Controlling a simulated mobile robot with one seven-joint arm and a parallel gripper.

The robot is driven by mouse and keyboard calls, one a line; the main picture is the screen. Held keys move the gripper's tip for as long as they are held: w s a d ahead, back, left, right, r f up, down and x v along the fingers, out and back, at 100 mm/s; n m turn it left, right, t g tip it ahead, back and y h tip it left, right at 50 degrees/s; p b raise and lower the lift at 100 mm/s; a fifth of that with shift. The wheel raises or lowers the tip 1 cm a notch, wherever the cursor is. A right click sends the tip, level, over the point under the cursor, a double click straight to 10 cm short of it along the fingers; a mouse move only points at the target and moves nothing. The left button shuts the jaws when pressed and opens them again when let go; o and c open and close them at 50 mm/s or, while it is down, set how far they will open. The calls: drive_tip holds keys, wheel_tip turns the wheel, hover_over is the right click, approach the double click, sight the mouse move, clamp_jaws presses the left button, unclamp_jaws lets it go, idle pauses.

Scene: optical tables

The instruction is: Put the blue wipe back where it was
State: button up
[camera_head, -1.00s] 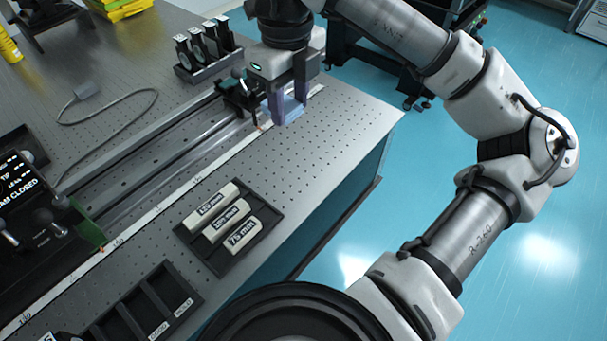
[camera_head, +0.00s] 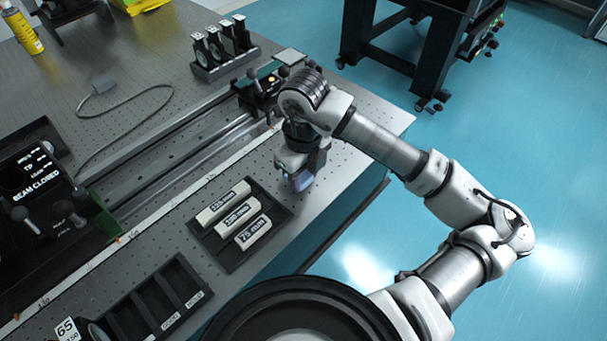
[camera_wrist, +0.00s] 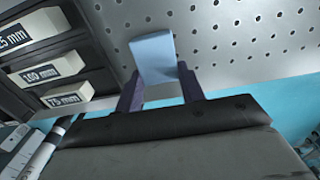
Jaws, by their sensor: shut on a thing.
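My gripper (camera_head: 300,179) is shut on the blue wipe. In the wrist view the pale blue wipe (camera_wrist: 154,56) sticks out between the two dark purple fingers (camera_wrist: 160,88). In the head view the wipe is mostly hidden by my wrist, and only a bluish bit shows at the fingertips. My gripper is near the front edge of the perforated table (camera_head: 345,150), to the right of the black tray of labelled blocks. I cannot tell whether the wipe touches the table.
The black tray (camera_head: 234,262) holds three white blocks marked in mm. An empty-slotted black tray (camera_head: 150,300) lies at the lower left. A rail (camera_head: 180,150) with a carriage (camera_head: 262,90) crosses the table. A rack of round optics (camera_head: 222,50) stands behind it.

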sight(304, 179)
drive_tip(key=shift+f, duration=0.6)
drive_tip(key=shift+f+b, duration=0.2)
drive_tip(key=shift+b, duration=0.1)
drive_tip(key=o, duration=0.9)
drive_tip(key=shift+r, duration=0.1)
wheel_tip(304, 179, up, 12)
drive_tip(key=shift+r+b, duration=0.15)
drive_tip(key=shift+b, duration=0.2)
drive_tip(key=shift+s, duration=0.1)
